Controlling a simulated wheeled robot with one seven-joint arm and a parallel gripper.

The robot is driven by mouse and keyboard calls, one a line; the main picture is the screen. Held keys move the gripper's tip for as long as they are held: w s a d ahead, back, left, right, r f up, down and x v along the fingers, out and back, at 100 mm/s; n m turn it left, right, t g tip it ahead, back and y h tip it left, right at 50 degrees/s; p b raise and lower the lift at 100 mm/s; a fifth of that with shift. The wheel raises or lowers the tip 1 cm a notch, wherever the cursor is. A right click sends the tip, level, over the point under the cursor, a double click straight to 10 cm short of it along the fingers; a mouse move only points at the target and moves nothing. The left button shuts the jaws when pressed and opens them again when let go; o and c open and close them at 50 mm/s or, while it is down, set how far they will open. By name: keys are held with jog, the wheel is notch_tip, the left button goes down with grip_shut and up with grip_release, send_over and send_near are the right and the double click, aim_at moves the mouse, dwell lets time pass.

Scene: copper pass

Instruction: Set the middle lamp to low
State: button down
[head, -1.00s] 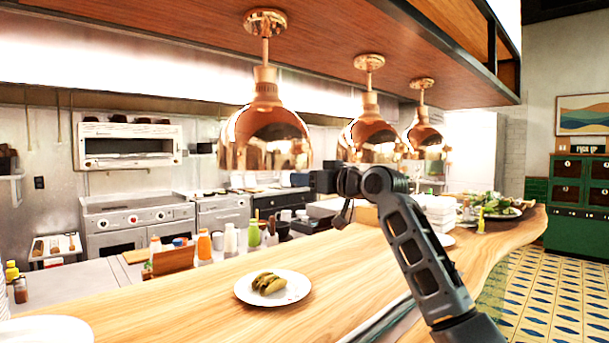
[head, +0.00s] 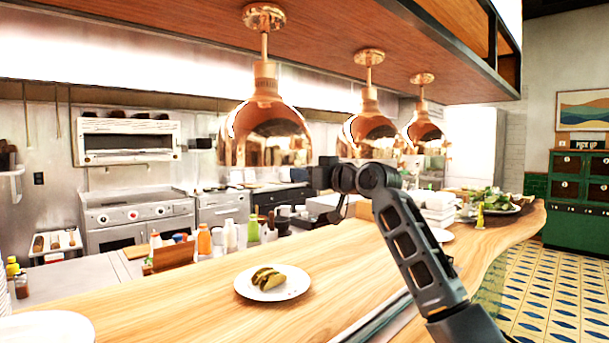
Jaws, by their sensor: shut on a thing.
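Three copper dome lamps hang in a row from the wooden canopy. The middle lamp (head: 369,128) hangs between the large near lamp (head: 265,128) and the far lamp (head: 422,130). My dark arm rises from the lower right, and its upper joints are just below the middle lamp's rim in the picture. A slim dark part at the arm's far end (head: 340,207) hangs below these joints. I cannot make out the fingers or what they hold. I cannot tell whether the arm touches the lamp. No control on the lamp is clearly visible.
The wooden counter (head: 200,300) runs below the lamps. A plate with a taco (head: 269,279) sits on it, and a salad platter (head: 492,203) stands farther back. Bottles (head: 204,240) stand beyond the counter. The tiled floor (head: 550,290) at right is clear.

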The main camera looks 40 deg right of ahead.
jog(key=shift+f, duration=0.1)
notch_tip(320, 180, down, 9)
jog(key=b, duration=0.5)
jog(key=shift+r+b, duration=0.2)
jog(key=shift+b, duration=0.2)
jog(key=c, duration=1.2)
grip_release()
jog(key=shift+o, duration=1.3)
jog(key=shift+r, duration=0.15)
jog(key=s+b, duration=0.1)
jog(key=s, duration=0.6)
jog(key=shift+s, duration=0.4)
jog(key=shift+d, duration=0.1)
